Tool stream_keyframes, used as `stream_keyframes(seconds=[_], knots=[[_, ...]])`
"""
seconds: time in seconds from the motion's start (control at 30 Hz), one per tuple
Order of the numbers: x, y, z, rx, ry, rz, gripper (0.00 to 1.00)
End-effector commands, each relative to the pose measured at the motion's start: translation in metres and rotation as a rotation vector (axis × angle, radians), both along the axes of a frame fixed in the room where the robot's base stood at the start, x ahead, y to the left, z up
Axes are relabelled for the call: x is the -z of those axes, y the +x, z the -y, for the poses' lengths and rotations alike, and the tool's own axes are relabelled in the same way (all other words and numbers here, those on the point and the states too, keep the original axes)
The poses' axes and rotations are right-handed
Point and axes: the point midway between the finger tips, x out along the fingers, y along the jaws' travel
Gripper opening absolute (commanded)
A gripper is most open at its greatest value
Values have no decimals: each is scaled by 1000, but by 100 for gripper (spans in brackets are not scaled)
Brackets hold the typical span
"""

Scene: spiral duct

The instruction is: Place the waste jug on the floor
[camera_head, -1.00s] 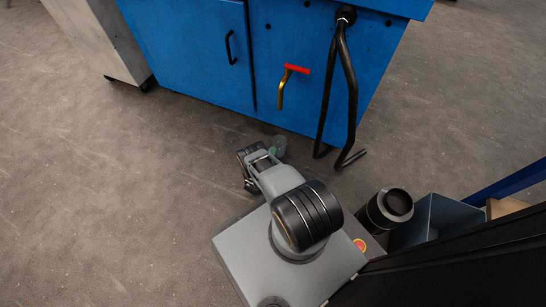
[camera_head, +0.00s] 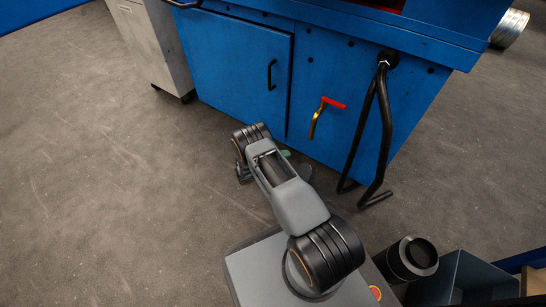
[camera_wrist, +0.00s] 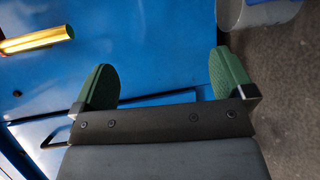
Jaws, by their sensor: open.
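The waste jug seems to be the pale grey container (camera_wrist: 272,12) at the top right edge of the wrist view, cut off by the frame, with grey floor beside it. In the head view only a green bit of my gripper (camera_head: 286,153) shows behind my arm.
A blue cabinet (camera_head: 232,70) carries a brass tap with a red handle (camera_head: 326,108) and a black hose (camera_head: 373,130). A black cylindrical bin (camera_head: 408,262) and a grey open box (camera_head: 460,278) stand at lower right. The floor at left is clear.

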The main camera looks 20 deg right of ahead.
Motion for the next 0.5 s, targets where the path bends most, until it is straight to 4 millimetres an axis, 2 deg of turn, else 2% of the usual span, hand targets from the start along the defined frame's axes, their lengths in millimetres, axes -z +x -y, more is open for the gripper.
stream_keyframes(seconds=[0.03,0.23,0.37,0.5], knots=[[-32,6,-1,52,46,-1,100],[-135,-6,-13,218,290,-35,100],[-194,-28,-27,274,479,-35,100],[-248,-60,-48,285,699,-13,100]])
